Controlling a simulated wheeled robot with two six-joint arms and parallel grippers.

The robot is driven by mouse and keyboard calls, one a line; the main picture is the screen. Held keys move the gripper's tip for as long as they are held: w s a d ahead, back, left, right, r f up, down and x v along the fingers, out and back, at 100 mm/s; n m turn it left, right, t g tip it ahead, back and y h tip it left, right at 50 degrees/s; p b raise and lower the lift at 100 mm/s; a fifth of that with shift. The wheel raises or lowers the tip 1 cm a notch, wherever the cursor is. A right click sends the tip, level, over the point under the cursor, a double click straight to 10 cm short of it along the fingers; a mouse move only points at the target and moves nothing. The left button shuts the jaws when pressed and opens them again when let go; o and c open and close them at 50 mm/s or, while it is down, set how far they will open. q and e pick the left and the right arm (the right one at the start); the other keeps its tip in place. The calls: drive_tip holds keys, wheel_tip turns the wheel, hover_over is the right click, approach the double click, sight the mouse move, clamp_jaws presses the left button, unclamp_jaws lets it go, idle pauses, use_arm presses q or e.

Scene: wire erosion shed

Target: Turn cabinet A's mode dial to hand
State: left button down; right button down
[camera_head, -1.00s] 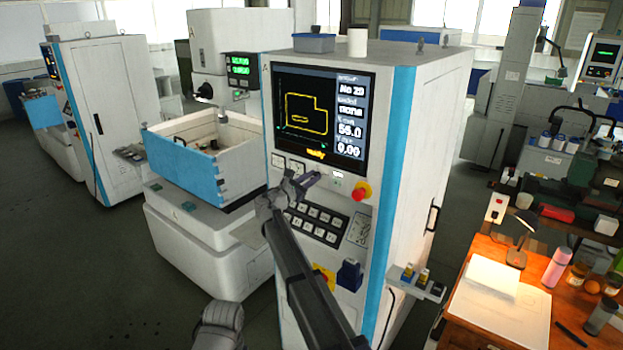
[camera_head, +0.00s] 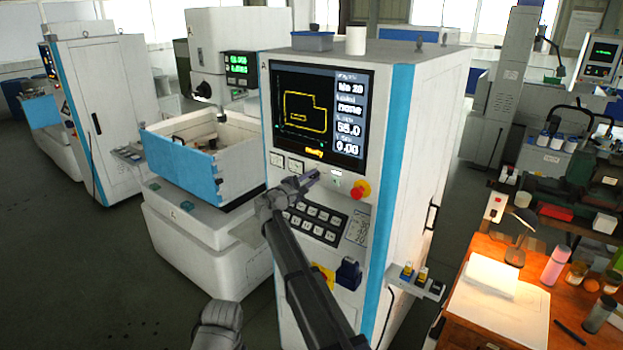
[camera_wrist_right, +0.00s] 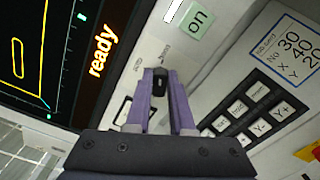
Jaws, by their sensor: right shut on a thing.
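Cabinet A (camera_head: 428,150) is the white cabinet with blue edge strips and an "A" at its upper left corner. My right gripper (camera_head: 314,177) reaches its front panel just below the screen. In the right wrist view, the purple fingers of this gripper (camera_wrist_right: 161,97) are shut on the black mode dial (camera_wrist_right: 159,78), one finger on each side. Small lettering stands on the panel beyond the dial, too small to read surely. In the head view the dial is hidden by the gripper.
A screen (camera_head: 318,112) reading "ready" is above the dial. A green "on" plate (camera_wrist_right: 196,22) and a key pad (camera_wrist_right: 252,112) are close by. A red stop button (camera_head: 361,190) stands out to the right. An open blue-fronted tank (camera_head: 180,172) is at the left.

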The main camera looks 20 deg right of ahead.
drive_tip(key=shift+m, duration=0.6)
drive_tip(key=c, duration=0.8)
unclamp_jaws()
drive_tip(key=v, duration=0.7)
drive_tip(key=shift+s+a, duration=0.25)
drive_tip(key=shift+a, duration=0.05)
